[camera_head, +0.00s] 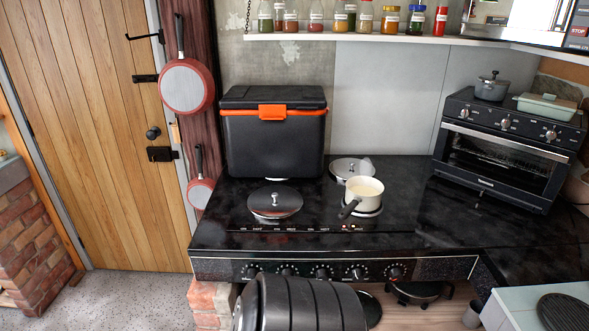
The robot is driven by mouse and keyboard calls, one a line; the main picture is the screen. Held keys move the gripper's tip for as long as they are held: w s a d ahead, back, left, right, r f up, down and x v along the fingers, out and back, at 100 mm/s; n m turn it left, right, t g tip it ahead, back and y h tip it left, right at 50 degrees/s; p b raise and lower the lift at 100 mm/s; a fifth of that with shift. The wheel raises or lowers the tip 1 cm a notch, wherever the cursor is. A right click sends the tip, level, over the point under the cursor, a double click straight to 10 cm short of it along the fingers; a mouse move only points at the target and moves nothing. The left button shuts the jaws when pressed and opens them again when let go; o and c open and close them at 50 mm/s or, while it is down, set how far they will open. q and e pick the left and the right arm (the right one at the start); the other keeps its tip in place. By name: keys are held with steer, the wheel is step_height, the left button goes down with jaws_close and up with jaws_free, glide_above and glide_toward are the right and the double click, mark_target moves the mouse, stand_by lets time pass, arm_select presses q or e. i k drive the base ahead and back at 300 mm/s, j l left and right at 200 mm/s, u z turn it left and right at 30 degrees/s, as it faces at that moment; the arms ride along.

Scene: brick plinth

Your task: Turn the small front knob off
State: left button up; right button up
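The black stove has a front panel (220,268) with a row of several dark round knobs with pale markings. The leftmost knob (250,271) is partly hidden at its lower edge. Others are a second knob (287,271), a middle knob (321,272), a fourth knob (357,272) and the rightmost knob (395,273). They look alike in size; I cannot tell which is the small one or read their settings. Neither of my grippers is in view, and nothing is seen touching a knob.
A cream saucepan (362,193), a round lid (274,203) and a black cooler (273,137) stand on the black top. A toaster oven (502,155) with its own knobs stands right. A dark ribbed shape covers the area below the left knobs.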

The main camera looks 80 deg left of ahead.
mark_target(356, 274)
steer(key=u, duration=2.55)
